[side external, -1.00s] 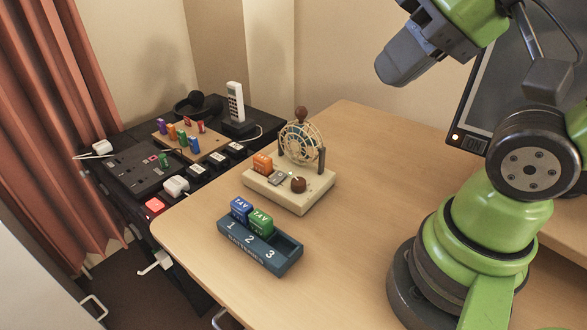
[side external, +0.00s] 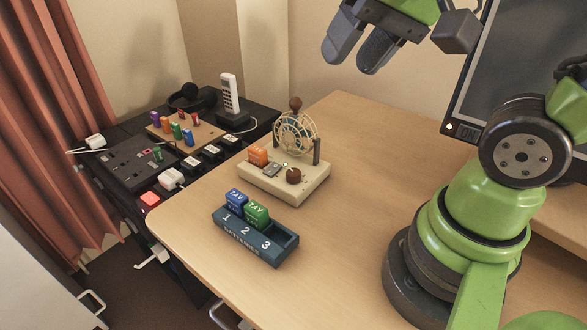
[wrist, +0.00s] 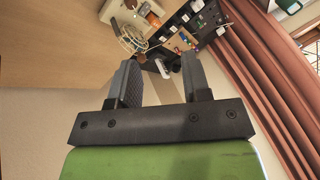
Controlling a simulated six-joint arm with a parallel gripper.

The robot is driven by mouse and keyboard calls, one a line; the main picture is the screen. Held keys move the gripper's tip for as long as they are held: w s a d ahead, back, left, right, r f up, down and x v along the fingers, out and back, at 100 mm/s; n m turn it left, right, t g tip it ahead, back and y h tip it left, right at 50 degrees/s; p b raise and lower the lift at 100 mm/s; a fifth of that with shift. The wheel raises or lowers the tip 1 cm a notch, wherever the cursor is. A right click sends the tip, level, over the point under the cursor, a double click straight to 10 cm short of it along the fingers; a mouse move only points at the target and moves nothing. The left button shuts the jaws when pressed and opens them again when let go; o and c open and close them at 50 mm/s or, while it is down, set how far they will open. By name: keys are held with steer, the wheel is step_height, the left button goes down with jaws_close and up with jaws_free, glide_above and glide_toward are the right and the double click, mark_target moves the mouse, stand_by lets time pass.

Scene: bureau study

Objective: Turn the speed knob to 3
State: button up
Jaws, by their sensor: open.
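The speed knob (side external: 294,175) is a round dark brown knob on the front right of a cream fan base (side external: 305,190). A caged fan (side external: 296,135) with a brown ball on top stands at the back of that base. An orange block (side external: 258,156) sits at the base's left, beside a small grey switch plate (side external: 272,170). The knob's marks are too small to read. My gripper (side external: 350,62) is open and empty, high above the desk, up and to the right of the fan. The wrist view shows the open fingers (wrist: 160,80), with the fan beyond them.
A blue battery holder (side external: 255,240) numbered 1, 2, 3 stands in front of the fan, with a blue and a green block in it. A black side table (side external: 120,185) at left carries a phone (side external: 231,95), sockets and coloured blocks. The desk's middle is clear.

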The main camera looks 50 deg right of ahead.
steer(key=w+d+f+m+g+h, duration=0.1)
steer(key=w+d+f+m+g, duration=0.25)
steer(key=w+f, duration=0.5)
steer(key=m+g, duration=0.2)
steer(key=m, duration=0.2)
glide_toward(294, 172)
steer(key=f, duration=0.9)
steer(key=shift+w+a+f, duration=0.1)
steer(key=shift+a+f, duration=0.1)
steer(key=c, duration=0.7)
steer(key=shift+o, duration=0.2)
steer(key=m, duration=0.4)
steer(key=shift+m, duration=0.25)
steer(key=o, duration=0.7)
steer(key=shift+c, duration=0.2)
